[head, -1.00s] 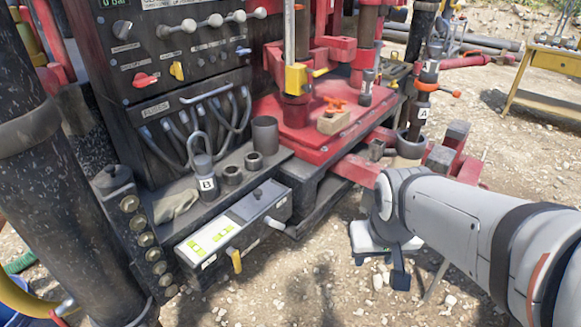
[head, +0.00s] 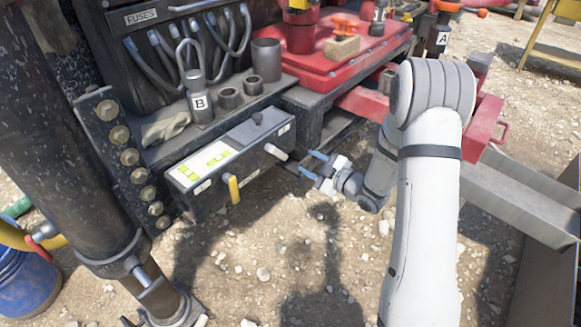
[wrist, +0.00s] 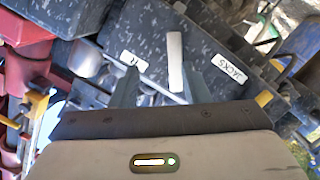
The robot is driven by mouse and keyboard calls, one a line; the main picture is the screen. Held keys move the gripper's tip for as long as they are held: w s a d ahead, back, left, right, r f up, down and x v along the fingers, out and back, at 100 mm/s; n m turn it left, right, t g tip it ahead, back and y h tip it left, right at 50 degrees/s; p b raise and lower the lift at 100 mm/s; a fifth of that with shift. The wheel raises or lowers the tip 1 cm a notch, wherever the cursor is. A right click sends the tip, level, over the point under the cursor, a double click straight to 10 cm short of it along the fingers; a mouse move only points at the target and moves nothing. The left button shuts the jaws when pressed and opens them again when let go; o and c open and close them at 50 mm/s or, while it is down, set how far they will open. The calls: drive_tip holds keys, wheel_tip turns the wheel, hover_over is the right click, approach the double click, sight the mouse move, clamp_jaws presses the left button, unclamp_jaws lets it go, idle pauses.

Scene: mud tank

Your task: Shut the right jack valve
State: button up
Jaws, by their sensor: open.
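The valve box (head: 262,133) is a grey unit with a bright panel and green labels on the rig's lower front. It has a yellow lever (head: 233,189) and, to the right, a pale lever (head: 276,152). My gripper (head: 312,163) is open and empty, just right of the pale lever and apart from it. In the wrist view a pale lever (wrist: 175,60) shows between the open fingers. A JACKS label (wrist: 229,68) is to its right and a smaller label, perhaps R, (wrist: 133,62) to its left. Whether the fingers straddle the lever I cannot tell.
A bottle marked B (head: 199,102) and several grey cups stand on the ledge above the box. A black column (head: 75,170) stands at left. The red platform (head: 330,65) is at upper right. Gravel ground below the box is mostly clear.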

sight(283, 157)
drive_tip(key=w+a, duration=0.1)
drive_tip(key=a, duration=0.1)
drive_tip(key=w+a+f+y+b, duration=0.1)
drive_tip(key=a, duration=0.1)
drive_tip(key=w+a+n+y, duration=0.1)
drive_tip(key=a, duration=0.2)
drive_tip(key=shift+w+a+f+b, duration=0.1)
drive_tip(key=shift+w+f+b, duration=0.15)
drive_tip(key=shift+f+b, duration=0.1)
clamp_jaws()
idle(0.4)
